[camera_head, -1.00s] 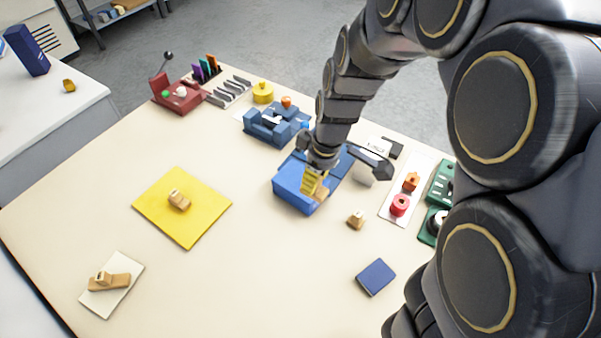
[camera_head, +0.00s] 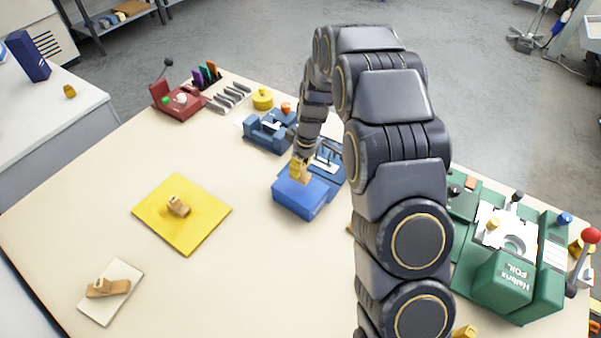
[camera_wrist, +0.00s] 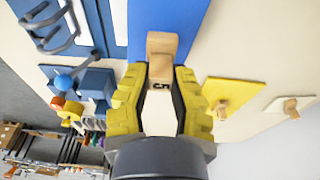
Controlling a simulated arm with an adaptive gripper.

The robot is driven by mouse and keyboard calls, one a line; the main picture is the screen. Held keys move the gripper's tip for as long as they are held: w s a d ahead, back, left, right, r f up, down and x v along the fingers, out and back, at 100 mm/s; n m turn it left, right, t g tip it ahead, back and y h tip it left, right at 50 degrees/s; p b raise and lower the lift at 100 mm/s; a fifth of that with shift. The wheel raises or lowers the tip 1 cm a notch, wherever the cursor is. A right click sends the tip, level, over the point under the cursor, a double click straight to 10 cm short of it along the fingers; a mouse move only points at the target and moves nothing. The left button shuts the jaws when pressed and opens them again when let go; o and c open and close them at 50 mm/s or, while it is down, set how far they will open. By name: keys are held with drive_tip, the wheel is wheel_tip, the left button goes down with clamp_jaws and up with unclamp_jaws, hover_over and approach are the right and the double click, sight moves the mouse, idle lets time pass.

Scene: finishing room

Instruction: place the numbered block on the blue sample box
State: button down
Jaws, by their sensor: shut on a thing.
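My gripper (camera_head: 299,168) has yellow fingers and is shut on a wooden block (camera_wrist: 161,58). Dark marks that look like a digit show on the block between the fingertips in the wrist view. The blue sample box (camera_head: 299,198) stands on the table with its top uncovered. It also shows beyond the block in the wrist view (camera_wrist: 172,18). My gripper and the block are at the box's far edge in the head view. I cannot tell whether the block touches the box.
A yellow mat (camera_head: 160,225) bears another wooden piece (camera_head: 178,207). A white card (camera_head: 100,312) bears another (camera_head: 108,288). A blue vise (camera_head: 268,132) stands behind the box. A green machine (camera_head: 503,285) stands at right. My arm hides part of the right side.

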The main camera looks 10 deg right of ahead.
sight(306, 177)
drive_tip(key=shift+f, duration=1.45)
drive_tip(key=shift+f, duration=0.1)
drive_tip(key=c, duration=1.1)
unclamp_jaws()
wheel_tip(306, 177, up, 11)
drive_tip(key=s+d, duration=0.1)
drive_tip(key=s+a+r+m, duration=0.1)
drive_tip(key=s+r+m, duration=0.1)
drive_tip(key=s+r, duration=0.6)
drive_tip(key=s+r+m+g, duration=0.1)
drive_tip(key=s+m, duration=0.1)
drive_tip(key=s, duration=0.6)
drive_tip(key=s+r+m+g+h, duration=0.1)
drive_tip(key=s+m, duration=0.1)
drive_tip(key=s, duration=0.7)
drive_tip(key=s+r+m, duration=0.1)
drive_tip(key=s+m, duration=0.2)
drive_tip(key=s, duration=0.5)
drive_tip(key=shift+s+a+g, duration=0.15)
drive_tip(key=shift+a+g, duration=0.05)
drive_tip(key=shift+g, duration=0.2)
